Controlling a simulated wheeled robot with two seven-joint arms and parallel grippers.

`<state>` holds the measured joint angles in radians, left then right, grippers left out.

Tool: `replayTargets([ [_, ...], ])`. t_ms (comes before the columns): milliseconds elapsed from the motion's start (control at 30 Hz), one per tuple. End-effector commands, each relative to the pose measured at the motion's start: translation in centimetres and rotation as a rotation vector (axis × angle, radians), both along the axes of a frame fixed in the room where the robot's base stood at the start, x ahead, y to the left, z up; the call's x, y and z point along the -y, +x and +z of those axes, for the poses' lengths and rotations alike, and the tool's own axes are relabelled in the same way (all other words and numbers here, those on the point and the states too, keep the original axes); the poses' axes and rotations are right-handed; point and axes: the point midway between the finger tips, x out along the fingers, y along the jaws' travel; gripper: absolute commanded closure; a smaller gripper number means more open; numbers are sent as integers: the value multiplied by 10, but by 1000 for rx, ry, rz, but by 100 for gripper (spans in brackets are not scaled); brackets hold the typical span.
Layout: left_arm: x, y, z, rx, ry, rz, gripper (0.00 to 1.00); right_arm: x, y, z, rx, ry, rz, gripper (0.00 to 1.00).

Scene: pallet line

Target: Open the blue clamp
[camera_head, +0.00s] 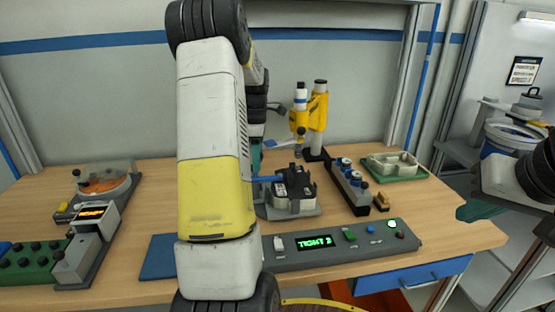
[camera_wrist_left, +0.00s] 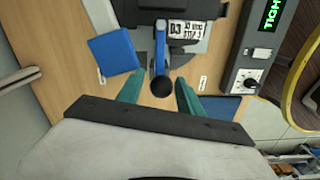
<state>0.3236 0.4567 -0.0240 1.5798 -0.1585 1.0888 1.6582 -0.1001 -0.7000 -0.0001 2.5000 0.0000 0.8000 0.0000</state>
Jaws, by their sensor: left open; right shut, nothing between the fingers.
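The blue clamp (camera_head: 267,179) sits on a grey fixture behind my left arm, which hides part of it in the head view. In the left wrist view the blue clamp (camera_wrist_left: 160,48) is a blue lever ending in a round black knob. My left gripper (camera_wrist_left: 158,96) is open, with one teal finger on each side of the knob; I see no contact, and the depth is hard to tell. In the head view my left arm mostly hides it. My right gripper (camera_head: 475,210) is shut and empty at the far right, away from the clamp.
A grey control panel (camera_head: 345,246) with a green display stands at the bench front. A rack with blue-topped parts (camera_head: 350,185), a yellow tool on a stand (camera_head: 318,115) and a green tray (camera_head: 395,166) lie right and behind. A device with a screen (camera_head: 90,230) is at left.

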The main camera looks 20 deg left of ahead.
Motion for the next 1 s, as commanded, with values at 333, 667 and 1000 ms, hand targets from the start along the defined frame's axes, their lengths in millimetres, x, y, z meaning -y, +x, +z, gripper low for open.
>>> replayTargets([
  [333,1,0,-13,0,-1,-1,57,0,0,0,0,0,0,100],
  [667,1,0,-12,0,-1,-1,100,0,0,0,0,0,0,100],
  [1000,1,0,-12,1,-1,-1,100,0,0,0,0,0,0,100],
])
